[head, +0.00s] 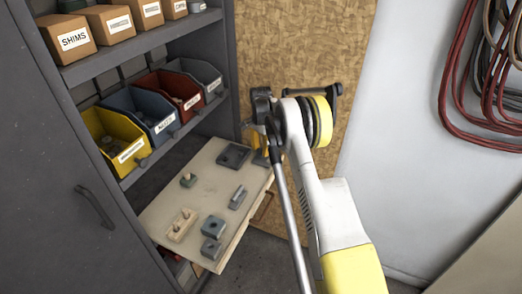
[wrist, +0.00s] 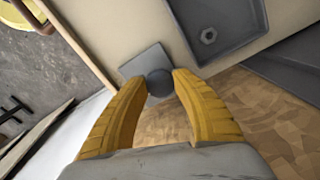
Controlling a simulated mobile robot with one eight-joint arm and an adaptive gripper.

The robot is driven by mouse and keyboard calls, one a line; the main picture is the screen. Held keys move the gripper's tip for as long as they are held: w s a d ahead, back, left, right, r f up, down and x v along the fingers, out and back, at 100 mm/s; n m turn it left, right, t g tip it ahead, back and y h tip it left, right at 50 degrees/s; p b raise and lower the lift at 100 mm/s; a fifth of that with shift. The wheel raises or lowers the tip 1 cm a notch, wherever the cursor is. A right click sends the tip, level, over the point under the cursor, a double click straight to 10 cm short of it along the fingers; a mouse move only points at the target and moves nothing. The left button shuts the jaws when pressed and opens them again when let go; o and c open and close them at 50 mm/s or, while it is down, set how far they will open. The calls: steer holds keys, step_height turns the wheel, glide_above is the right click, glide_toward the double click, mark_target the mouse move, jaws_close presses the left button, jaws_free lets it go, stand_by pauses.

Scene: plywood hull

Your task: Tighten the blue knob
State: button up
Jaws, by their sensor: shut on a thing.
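A round, dark slate-coloured knob (wrist: 159,83) sits in front of a light grey square plate (wrist: 146,64) in the wrist view. Its colour reads more grey than clear blue. My gripper (wrist: 160,82) is shut on this knob, with one yellow fingertip on each side of it. In the head view my gripper (head: 261,151) is at the far right corner of the pull-out board, beside a dark tray. There the knob is hidden behind my gripper and wrist.
The pale board (head: 160,205) carries a dark tray (head: 233,156), a small green-grey knobbed part (head: 188,180), a beige block (head: 181,224) and grey blocks (head: 212,227). Shelves with coloured bins (head: 115,138) stand left. A plywood panel (head: 290,40) stands close behind my arm.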

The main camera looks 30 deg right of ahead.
mark_target(261, 150)
steer(key=m, duration=0.4)
steer(key=shift+m, duration=0.3)
steer(key=m, duration=0.5)
steer(key=shift+w+m, duration=0.1)
steer(key=shift+m, duration=0.2)
steer(key=m, duration=0.4)
steer(key=shift+w+m, duration=0.1)
steer(key=shift+m, duration=2.4)
steer(key=shift+r, duration=0.1)
steer(key=o, duration=1.2)
step_height(261, 150, up, 12)
